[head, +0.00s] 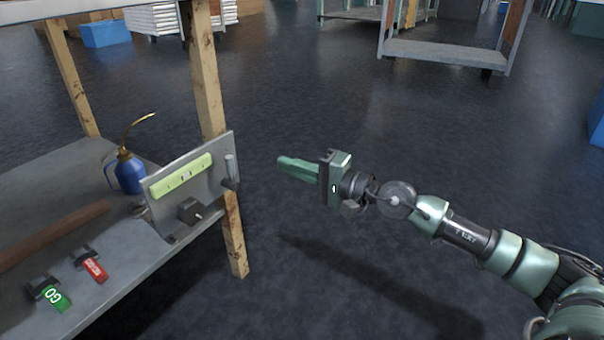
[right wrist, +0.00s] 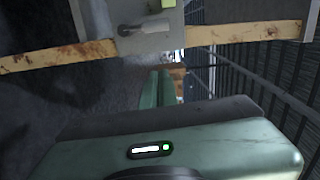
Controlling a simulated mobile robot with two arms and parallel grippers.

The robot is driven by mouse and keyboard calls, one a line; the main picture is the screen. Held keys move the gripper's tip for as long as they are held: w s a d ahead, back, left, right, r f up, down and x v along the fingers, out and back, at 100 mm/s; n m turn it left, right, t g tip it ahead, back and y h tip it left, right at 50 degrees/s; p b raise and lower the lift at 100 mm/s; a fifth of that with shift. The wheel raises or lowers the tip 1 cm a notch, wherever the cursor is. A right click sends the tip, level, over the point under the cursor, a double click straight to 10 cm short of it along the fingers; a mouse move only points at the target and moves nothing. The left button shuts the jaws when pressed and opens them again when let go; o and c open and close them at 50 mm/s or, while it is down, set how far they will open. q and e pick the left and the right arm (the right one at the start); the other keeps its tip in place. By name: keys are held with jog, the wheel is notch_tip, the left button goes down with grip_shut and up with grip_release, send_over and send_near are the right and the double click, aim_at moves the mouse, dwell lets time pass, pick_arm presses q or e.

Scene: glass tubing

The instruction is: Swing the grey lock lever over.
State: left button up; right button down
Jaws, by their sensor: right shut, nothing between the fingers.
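The grey lock lever (head: 231,169) is at the right edge of an upright grey panel (head: 218,165) on the workbench. It stands about upright in the head view. In the right wrist view the lever (right wrist: 146,27) shows at the top, on the panel's edge. My right gripper (head: 282,164) is to the right of the panel, over open floor. Its green fingers point left towards the lever. They are shut and empty, with a clear gap to the lever. In the right wrist view the fingers (right wrist: 163,88) point up the picture. My left gripper is not in view.
The panel carries a lime-green strip (head: 181,176) and a dark block (head: 189,210). A blue oil can (head: 130,173), a red tag (head: 95,269) and a green GO tag (head: 55,297) are on the bench (head: 40,172). A wooden post (head: 207,80) stands behind the panel. Floor around my right arm is clear.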

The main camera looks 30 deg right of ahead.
jog(key=shift+b+v, duration=0.35)
jog(key=shift+v, duration=1)
jog(key=shift+a, duration=0.1)
